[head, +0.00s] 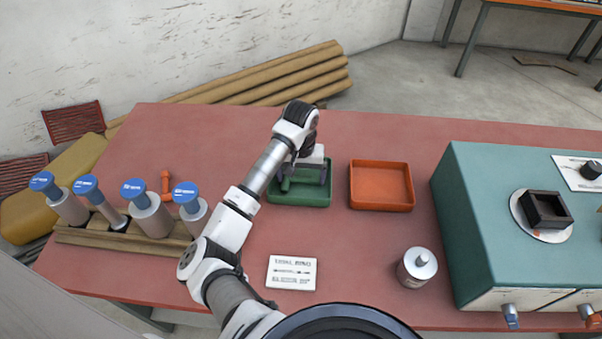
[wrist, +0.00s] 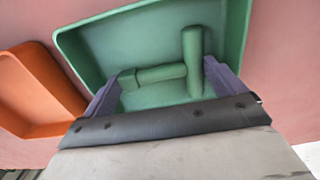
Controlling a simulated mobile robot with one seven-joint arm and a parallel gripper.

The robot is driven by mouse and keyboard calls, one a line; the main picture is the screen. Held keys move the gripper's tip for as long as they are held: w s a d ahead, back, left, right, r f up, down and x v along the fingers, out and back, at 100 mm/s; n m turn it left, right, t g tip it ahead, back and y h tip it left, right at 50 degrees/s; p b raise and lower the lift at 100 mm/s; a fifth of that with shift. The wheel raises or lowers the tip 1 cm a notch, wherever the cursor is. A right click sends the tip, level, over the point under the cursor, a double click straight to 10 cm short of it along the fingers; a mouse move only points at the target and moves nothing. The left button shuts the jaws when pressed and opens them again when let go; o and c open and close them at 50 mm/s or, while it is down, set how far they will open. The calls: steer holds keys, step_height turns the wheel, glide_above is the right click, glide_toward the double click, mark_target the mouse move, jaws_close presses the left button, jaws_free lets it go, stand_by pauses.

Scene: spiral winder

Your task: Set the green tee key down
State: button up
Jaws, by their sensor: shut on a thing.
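The green tee key (wrist: 160,74) shows in the wrist view, with a thick crossbar and a shaft ending in a square-looking end. It is over or in the green tray (wrist: 100,40); whether it touches the floor of the tray I cannot tell. My gripper (wrist: 163,83) is shut on the tee key, with one purple finger at each side. In the head view my gripper (head: 305,175) is low inside the green tray (head: 300,199), and a bit of the green key (head: 285,185) shows beside it. My arm and gripper hide part of the tray.
An orange tray (head: 381,186) stands just right of the green one. A wooden rack (head: 85,237) with several blue-capped cylinders is at left, an orange tool (head: 166,184) behind it. A white card (head: 292,272), a canister (head: 416,268) and a teal machine (head: 480,240) are on the red table.

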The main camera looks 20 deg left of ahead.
mark_target(301, 179)
steer(key=shift+f, duration=0.1)
steer(key=o, duration=0.7)
step_height(301, 179, up, 12)
steer(key=shift+r+b, duration=0.2)
steer(key=shift+b, duration=0.15)
